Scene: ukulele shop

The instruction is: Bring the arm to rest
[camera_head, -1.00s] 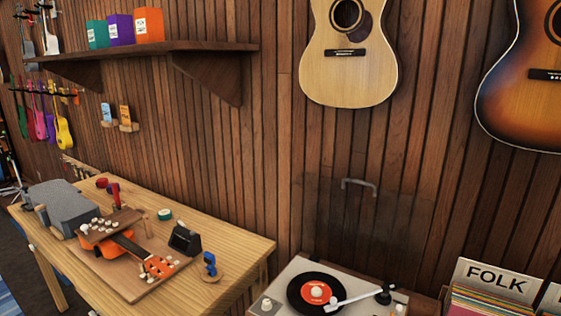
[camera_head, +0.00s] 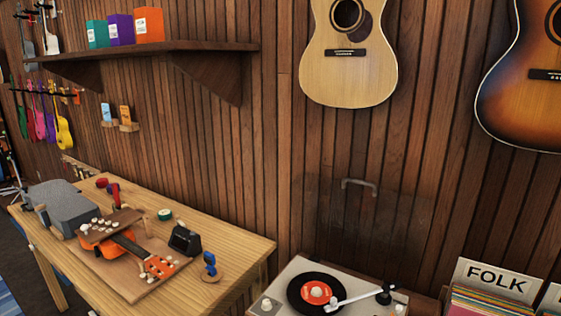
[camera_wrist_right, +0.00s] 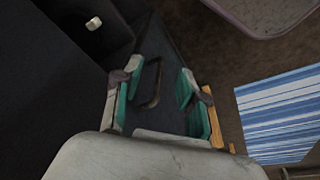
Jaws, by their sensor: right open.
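My right gripper (camera_wrist_right: 160,100) shows in the right wrist view. Its two fingers with green pads stand apart, and nothing is held between them. Behind the fingers is a dark surface with a dark loop-shaped handle (camera_wrist_right: 151,82). Neither of my grippers shows in the head view, and my left gripper is in no view.
In the head view, a wooden workbench (camera_head: 225,240) carries an orange ukulele (camera_head: 125,243) and small tools. A turntable (camera_head: 290,268) and a crate of records (camera_head: 490,300) stand to the right. The wrist view shows dark floor and a blue-striped rug (camera_wrist_right: 280,110).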

